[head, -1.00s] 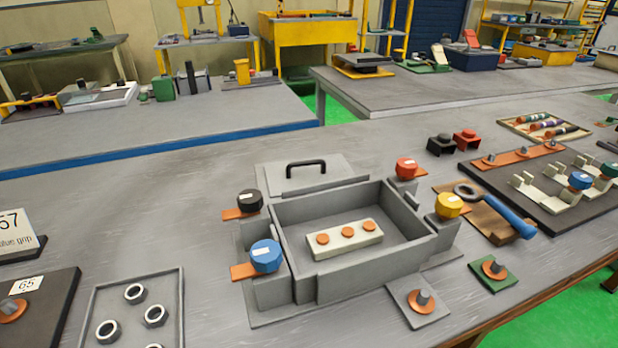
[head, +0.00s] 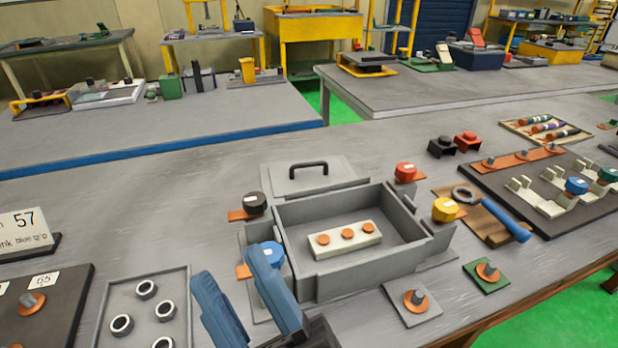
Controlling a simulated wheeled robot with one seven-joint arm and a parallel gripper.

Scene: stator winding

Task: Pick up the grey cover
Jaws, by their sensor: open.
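The grey cover (head: 338,174) lies flat on the bench behind the open grey box (head: 313,269). A black handle (head: 308,166) arches up from its top. The box holds a pale block (head: 344,252) with three orange discs. My gripper (head: 229,264) has come into the lower part of the view with two blue fingers apart and nothing seen between them. It is in front and to the left of the box, well short of the cover. Its right finger hides part of the blue-capped terminal (head: 270,252) and the box's left side.
Black (head: 251,204), red (head: 405,171) and yellow (head: 445,209) capped terminals stand around the box. A tray of nuts (head: 137,300) is at the lower left. A blue-handled wrench (head: 505,219) lies right. The bench left of the cover is clear.

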